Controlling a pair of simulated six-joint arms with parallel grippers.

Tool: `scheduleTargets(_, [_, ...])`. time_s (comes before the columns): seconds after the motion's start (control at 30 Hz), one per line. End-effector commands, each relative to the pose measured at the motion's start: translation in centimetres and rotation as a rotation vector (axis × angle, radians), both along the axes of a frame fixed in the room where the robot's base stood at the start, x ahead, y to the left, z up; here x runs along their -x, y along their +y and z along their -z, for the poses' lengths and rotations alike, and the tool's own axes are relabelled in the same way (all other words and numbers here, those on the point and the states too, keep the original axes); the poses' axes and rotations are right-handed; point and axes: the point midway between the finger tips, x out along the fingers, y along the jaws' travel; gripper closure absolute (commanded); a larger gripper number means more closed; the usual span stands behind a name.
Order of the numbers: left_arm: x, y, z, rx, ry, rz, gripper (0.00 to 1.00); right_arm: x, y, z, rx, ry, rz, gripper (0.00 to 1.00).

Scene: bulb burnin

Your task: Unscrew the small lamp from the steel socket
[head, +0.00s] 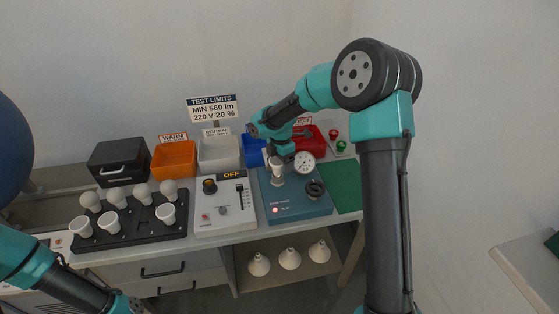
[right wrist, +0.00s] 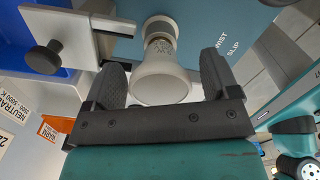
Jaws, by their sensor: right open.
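The small lamp (head: 277,167) is white with a flared reflector face. It stands in the steel socket on the blue test fixture (head: 295,209). In the right wrist view the lamp (right wrist: 160,84) shows between my two dark fingers, its narrow end in the steel socket (right wrist: 160,27). My right gripper (head: 279,151) is open over the lamp. In the right wrist view the fingers of this gripper (right wrist: 163,76) stand on either side of the lamp, with gaps visible.
A black tray (head: 135,247) of several white lamps is at left. A control box (head: 222,228) with an OFF display stands beside the fixture. Behind are orange (head: 174,160), white (head: 219,154), blue and red bins (head: 311,139). A dial gauge (head: 304,162) is close right of the lamp.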

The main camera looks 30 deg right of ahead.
Motion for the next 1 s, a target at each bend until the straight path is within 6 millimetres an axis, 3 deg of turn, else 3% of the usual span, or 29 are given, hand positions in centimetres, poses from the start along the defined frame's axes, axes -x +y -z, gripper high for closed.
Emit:
scheduleTargets(0.7, [0.00,0.00,0.00,0.000,0.000,0.000,0.00,0.78,-0.50,0.01,0.000,0.001,0.644,0.19])
scheduleTargets(1.0, [0.00,0.00,0.00,0.000,0.000,0.000,0.00,0.83,-0.53,0.01,0.000,0.000,0.689,0.19])
